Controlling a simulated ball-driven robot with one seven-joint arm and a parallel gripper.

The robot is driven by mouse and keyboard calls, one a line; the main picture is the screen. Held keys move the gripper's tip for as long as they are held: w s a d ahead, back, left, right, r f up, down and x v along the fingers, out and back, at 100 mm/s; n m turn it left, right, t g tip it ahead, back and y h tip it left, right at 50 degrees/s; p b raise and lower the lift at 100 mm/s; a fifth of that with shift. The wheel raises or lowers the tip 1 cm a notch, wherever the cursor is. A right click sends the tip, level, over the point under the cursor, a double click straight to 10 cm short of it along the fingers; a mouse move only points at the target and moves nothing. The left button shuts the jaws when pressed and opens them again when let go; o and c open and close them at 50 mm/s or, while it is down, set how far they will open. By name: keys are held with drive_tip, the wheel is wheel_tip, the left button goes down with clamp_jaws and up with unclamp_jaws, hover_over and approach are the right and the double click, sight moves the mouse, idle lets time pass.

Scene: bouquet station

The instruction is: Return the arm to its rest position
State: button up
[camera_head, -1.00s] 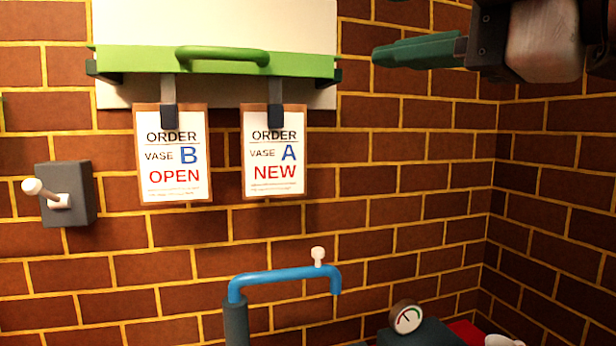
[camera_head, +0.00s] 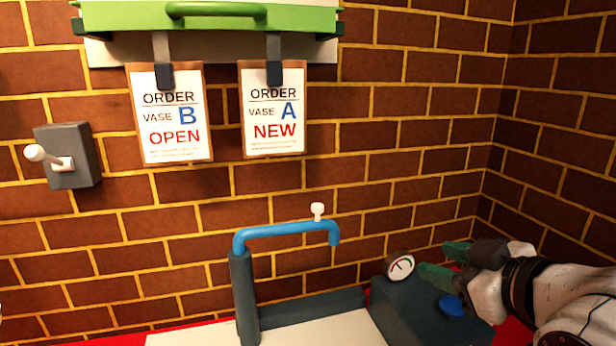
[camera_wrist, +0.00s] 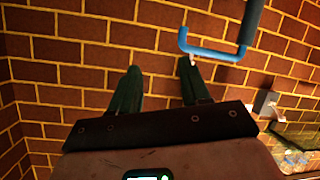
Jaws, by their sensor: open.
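My gripper (camera_head: 446,262) is at the lower right of the head view, in front of a dark box (camera_head: 415,306) with a round gauge (camera_head: 399,266). Its two green fingers are apart and nothing is between them. In the wrist view my gripper (camera_wrist: 157,88) also shows its fingers spread, with only brick wall (camera_wrist: 60,80) beyond them. My arm (camera_head: 560,295) reaches in from the right edge of the head view.
A blue tap (camera_head: 285,232) on a dark post stands left of the gauge box; it also shows in the wrist view (camera_wrist: 210,50). A green-railed board (camera_head: 215,22) holds two order cards (camera_head: 172,115), (camera_head: 272,110). A lever switch (camera_head: 68,157) is on the wall.

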drive_tip(key=s+d+f+m+g+h+p, duration=0.1)
drive_tip(key=s+f+m+g, duration=0.15)
drive_tip(key=f, duration=0.55)
drive_tip(key=s+d+f+m+g+h, duration=0.15)
drive_tip(key=s+f, duration=0.25)
drive_tip(key=f, duration=0.4)
drive_tip(key=s+d+f+m+g+h+p, duration=0.1)
drive_tip(key=s+d+f+m+g, duration=0.1)
drive_tip(key=s+f, duration=0.7)
drive_tip(key=s+d+f+m+g+h+p, duration=0.1)
drive_tip(key=s+f+g, duration=0.4)
drive_tip(key=s+f, duration=0.5)
drive_tip(key=s+d+m+p, duration=0.1)
drive_tip(key=s, duration=0.6)
drive_tip(key=shift+d+m+g, duration=0.3)
drive_tip(key=shift+d+m, duration=0.1)
drive_tip(key=shift+s+f+h, duration=0.1)
drive_tip(key=shift+h, duration=0.15)
